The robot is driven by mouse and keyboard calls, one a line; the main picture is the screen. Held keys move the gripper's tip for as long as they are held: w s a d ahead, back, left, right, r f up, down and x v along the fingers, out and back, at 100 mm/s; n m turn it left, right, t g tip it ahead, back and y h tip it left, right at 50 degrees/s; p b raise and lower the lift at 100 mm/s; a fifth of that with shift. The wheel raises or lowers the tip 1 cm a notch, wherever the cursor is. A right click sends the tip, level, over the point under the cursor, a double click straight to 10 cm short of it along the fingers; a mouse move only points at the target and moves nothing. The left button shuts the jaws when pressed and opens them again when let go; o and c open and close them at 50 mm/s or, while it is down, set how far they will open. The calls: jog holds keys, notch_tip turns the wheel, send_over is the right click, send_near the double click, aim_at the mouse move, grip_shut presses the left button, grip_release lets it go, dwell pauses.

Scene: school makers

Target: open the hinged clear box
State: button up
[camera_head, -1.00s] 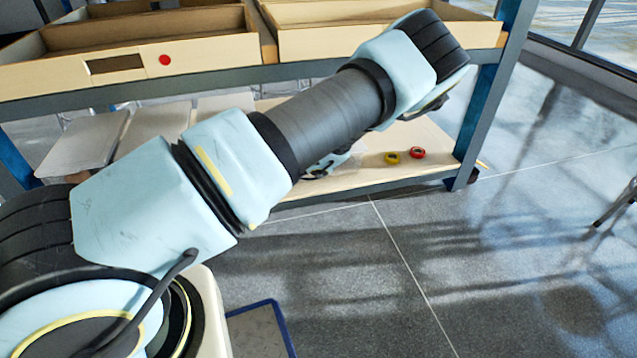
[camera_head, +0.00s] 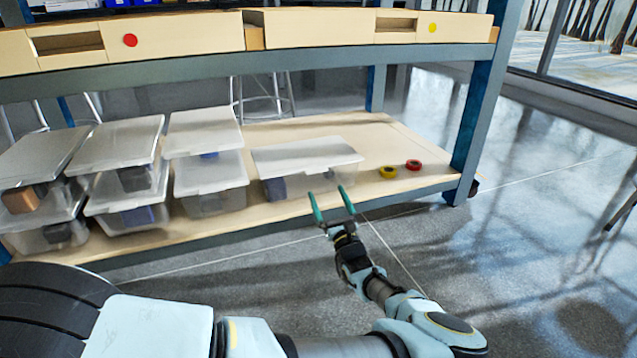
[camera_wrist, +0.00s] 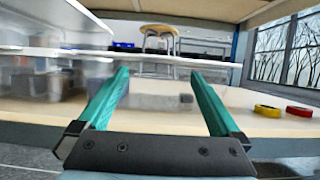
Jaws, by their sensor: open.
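The clear box (camera_head: 300,180) with a whitish lid (camera_head: 305,153) stands alone on the low wooden shelf, right of the stacked boxes. Its lid looks shut, and dark and bluish contents show dimly through the wall. Hinges cannot be made out. My gripper (camera_head: 328,192) has two green fingers spread apart with nothing between them. It is at the shelf's front edge, before the right part of the box. In the wrist view the fingers (camera_wrist: 160,73) point at the box's front wall (camera_wrist: 155,97), with the lid edge near fingertip height; contact cannot be told.
Several stacked lidded clear boxes (camera_head: 120,150) fill the shelf's left. A yellow tape roll (camera_head: 388,172) and a red one (camera_head: 413,165) lie right of the box. The upper shelf with wooden drawers (camera_head: 180,40) overhangs. A blue post (camera_head: 480,120) bounds the right; floor in front is open.

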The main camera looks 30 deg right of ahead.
aim_at(317, 172)
jog(key=b+x, duration=0.2)
jog(key=x, duration=0.4)
jog(key=shift+f, duration=0.15)
jog(key=shift+x, duration=0.8)
jog(key=shift+a, duration=0.1)
jog(key=shift+c, duration=0.2)
grip_shut()
